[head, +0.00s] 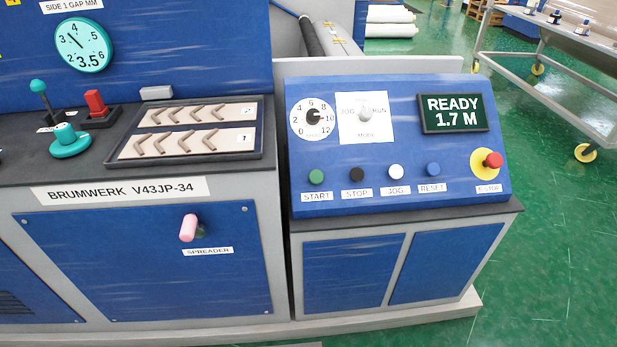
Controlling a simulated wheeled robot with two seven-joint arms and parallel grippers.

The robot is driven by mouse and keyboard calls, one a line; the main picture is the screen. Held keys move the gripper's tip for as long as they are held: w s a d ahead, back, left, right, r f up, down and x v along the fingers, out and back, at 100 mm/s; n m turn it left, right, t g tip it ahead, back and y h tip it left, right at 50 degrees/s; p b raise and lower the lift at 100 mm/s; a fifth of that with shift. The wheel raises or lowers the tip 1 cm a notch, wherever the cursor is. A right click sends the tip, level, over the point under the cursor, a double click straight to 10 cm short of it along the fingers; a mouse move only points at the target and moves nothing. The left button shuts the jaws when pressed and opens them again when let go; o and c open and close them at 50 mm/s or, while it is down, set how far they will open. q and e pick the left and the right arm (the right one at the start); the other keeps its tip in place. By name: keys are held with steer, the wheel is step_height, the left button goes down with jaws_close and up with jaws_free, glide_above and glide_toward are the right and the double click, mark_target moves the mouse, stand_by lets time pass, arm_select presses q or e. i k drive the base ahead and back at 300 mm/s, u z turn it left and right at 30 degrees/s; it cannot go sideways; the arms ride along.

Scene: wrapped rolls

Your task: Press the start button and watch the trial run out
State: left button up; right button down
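The green start button (316,177) sits at the left of a row on the sloped blue control panel (440,147), above its START label. The black stop button (357,175), white jog button (396,172) and blue reset button (433,169) follow to its right. The display (453,113) reads READY 1.7 M. A numbered dial (312,117) and a JOG/RUN mode knob (365,114) sit above the buttons. The red emergency stop (492,160) on its yellow base is at the panel's right. Neither of my grippers shows in the head view.
The left console carries a teal-rimmed gauge (83,45), a teal-knobbed lever (40,92), a red switch (96,102) and a tray (185,131) of bent pieces. A pink spreader handle (188,228) sticks out below. A wheeled cart (560,60) stands at back right on green floor.

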mark_target(315, 176)
steer(key=u, duration=1)
steer(key=i, duration=0.6)
steer(key=z, duration=1.05)
